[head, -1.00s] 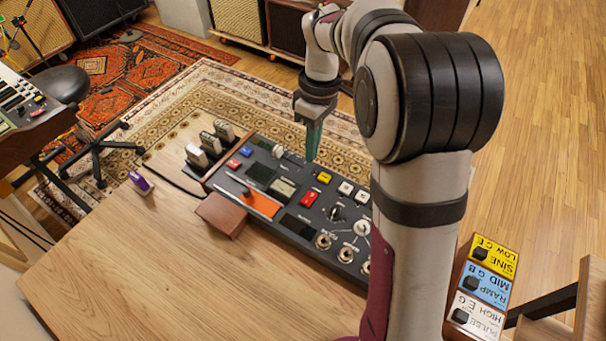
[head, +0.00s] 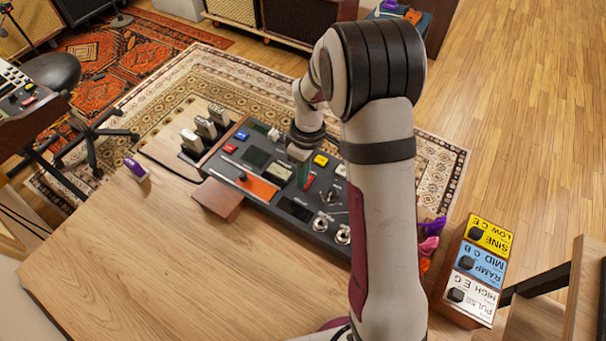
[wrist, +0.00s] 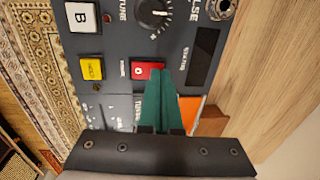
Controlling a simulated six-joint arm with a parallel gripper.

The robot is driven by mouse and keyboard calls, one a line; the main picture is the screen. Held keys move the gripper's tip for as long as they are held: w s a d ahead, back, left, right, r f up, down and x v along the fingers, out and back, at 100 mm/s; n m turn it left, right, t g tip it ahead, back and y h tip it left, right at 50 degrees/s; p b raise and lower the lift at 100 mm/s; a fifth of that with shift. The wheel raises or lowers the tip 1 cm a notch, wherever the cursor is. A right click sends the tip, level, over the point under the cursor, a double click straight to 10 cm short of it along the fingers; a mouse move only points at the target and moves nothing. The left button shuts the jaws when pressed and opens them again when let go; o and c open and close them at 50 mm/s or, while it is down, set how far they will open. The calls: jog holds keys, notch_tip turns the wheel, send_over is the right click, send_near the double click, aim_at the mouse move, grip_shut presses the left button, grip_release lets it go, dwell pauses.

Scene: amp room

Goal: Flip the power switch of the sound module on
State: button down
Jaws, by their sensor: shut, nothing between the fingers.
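The sound module (head: 274,206) is a dark control panel with wooden trim on the table. Its red switch (head: 310,181) sits near the middle of the panel. In the wrist view the red switch (wrist: 146,70) has a white mark and small lettering beside it, too small to read surely. My gripper (head: 304,182) has teal fingers, which are shut and empty. In the wrist view the fingertips (wrist: 158,74) are at the red switch and overlap its edge. I cannot tell whether they press on it. The fingers hide part of the panel behind them.
A yellow button (wrist: 92,68) and a white "B" button (wrist: 83,17) are near the red switch. A knob (wrist: 153,12) stands farther along the panel. An orange strip (head: 258,187) lies left of my gripper. The table (head: 190,270) is clear in front.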

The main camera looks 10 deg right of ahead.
jog(key=shift+a+f, duration=0.1)
jog(key=shift+f, duration=0.1)
dwell(0.3)
jog(key=shift+w+d+r, duration=0.25)
jog(key=shift+w+d, duration=0.25)
jog(key=shift+d, duration=0.05)
notch_tip(320, 180, up, 14)
jog(key=s+a, duration=0.1)
dwell(0.5)
jog(key=shift+s+a, duration=0.1)
